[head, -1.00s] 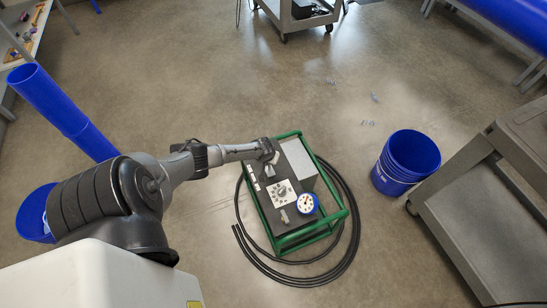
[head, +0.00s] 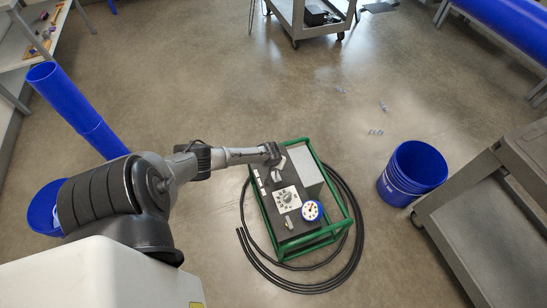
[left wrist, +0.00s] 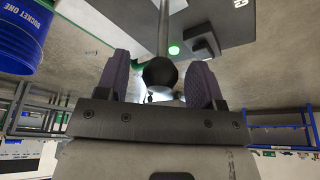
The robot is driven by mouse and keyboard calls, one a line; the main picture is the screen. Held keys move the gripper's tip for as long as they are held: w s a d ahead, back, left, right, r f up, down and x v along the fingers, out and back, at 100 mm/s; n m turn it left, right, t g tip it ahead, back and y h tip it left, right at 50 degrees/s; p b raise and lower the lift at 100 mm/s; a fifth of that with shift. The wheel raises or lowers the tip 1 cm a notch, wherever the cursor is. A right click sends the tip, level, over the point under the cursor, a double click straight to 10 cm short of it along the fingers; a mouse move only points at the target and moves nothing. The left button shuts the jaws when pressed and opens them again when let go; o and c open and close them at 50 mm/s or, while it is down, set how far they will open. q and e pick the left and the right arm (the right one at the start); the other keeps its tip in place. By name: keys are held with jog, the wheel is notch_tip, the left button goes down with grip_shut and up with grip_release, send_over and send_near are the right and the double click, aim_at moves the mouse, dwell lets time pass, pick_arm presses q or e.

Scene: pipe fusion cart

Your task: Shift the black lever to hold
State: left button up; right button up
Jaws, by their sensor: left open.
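My left gripper (head: 272,154) is over the far left part of the green-framed fusion cart (head: 344,224) in the head view. In the left wrist view my left gripper (left wrist: 160,70) is open, with a dark finger on each side of the black lever's round knob (left wrist: 160,74). The knob sits between the fingers with a visible gap to the right finger; contact on the left is hard to tell. The lever's rod (left wrist: 163,30) runs up from the knob. In the head view the lever is hidden by the gripper. My right gripper is not in view.
The cart top carries a white dial plate (head: 286,198), a blue-rimmed gauge (head: 312,210) and a grey box (head: 305,168). Black hose (head: 357,240) coils around the cart on the floor. A blue bucket (head: 412,172) and grey trolley (head: 470,215) stand to the right.

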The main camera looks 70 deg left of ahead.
pick_arm(q)
jog(key=p+v, duration=0.5)
jog(key=v, duration=0.6)
jog(key=shift+r, duration=0.2)
